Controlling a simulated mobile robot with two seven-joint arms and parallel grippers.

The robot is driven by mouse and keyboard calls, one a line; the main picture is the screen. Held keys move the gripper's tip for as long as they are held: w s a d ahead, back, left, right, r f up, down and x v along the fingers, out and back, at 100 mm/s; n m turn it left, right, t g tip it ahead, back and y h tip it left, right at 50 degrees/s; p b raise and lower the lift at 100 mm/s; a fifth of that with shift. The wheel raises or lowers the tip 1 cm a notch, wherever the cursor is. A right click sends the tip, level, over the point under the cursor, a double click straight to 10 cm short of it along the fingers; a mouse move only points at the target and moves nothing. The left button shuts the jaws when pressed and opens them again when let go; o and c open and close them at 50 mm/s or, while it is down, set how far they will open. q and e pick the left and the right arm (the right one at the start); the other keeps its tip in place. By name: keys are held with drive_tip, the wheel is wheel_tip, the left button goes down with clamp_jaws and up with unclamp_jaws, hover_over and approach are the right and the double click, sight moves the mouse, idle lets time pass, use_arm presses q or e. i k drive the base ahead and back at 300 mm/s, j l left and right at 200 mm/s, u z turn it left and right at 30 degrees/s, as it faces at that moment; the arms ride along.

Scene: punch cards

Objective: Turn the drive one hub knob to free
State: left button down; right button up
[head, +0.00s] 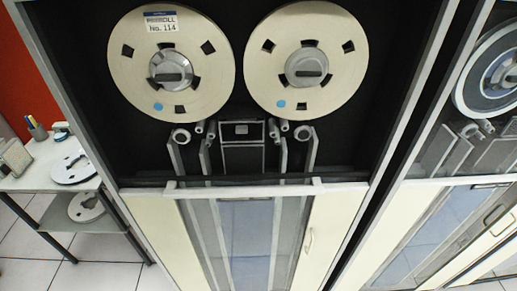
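The tape drive straight ahead carries two cream reels side by side. The left reel (129,77) has a label reading "No. 114" and a blue dot. Its round grey hub knob (171,71) has a dark bar lying about level across it. The right reel (329,93) also has a blue dot, and its grey hub knob (307,67) has a similar level bar. I cannot tell which drive is drive one. Neither of my grippers is in view.
A sliding glass front (247,240) and a ledge (245,190) lie below the reels. A second drive with a reel (489,72) stands at the right. A side table (30,183) at the left holds a reel and pens. White tiled floor shows at lower left.

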sight(170, 73)
drive_tip(key=i+j, duration=0.1)
drive_tip(key=j, duration=0.3)
drive_tip(key=i+j, duration=0.1)
drive_tip(key=j, duration=0.75)
drive_tip(key=i+j, duration=0.15)
drive_tip(key=j, duration=0.25)
drive_tip(key=z, duration=0.05)
